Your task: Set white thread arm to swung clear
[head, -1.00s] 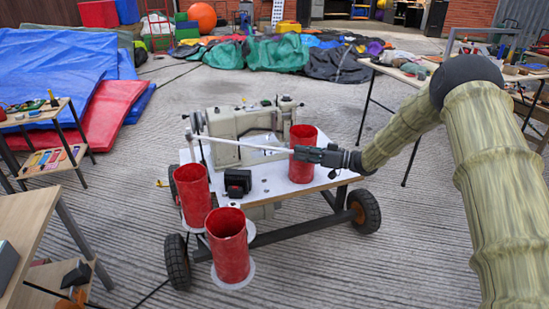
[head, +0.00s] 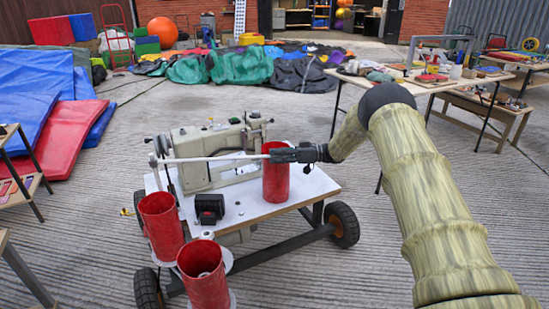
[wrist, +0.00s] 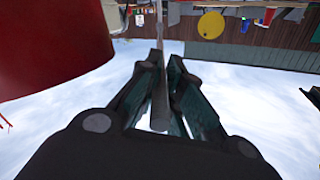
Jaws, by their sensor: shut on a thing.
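The white thread arm (head: 215,158) is a long thin rod. It reaches from a pivot post at the left end of the sewing machine (head: 205,165) across the machine's front to my gripper (head: 277,155). My gripper is shut on the rod's right end, in front of the upper part of a red cylinder (head: 276,183). In the wrist view the rod (wrist: 160,105) runs between the two dark fingers, and a red cylinder (wrist: 50,45) fills the upper left. The fingers hide part of the rod's tip.
The machine stands on a white-topped wheeled cart (head: 260,205). Two more red cylinders (head: 162,225) (head: 203,275) stand at its front left, and a small black box (head: 209,207) sits on the top. A cluttered table (head: 430,80) is behind right. Concrete floor is open behind the cart.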

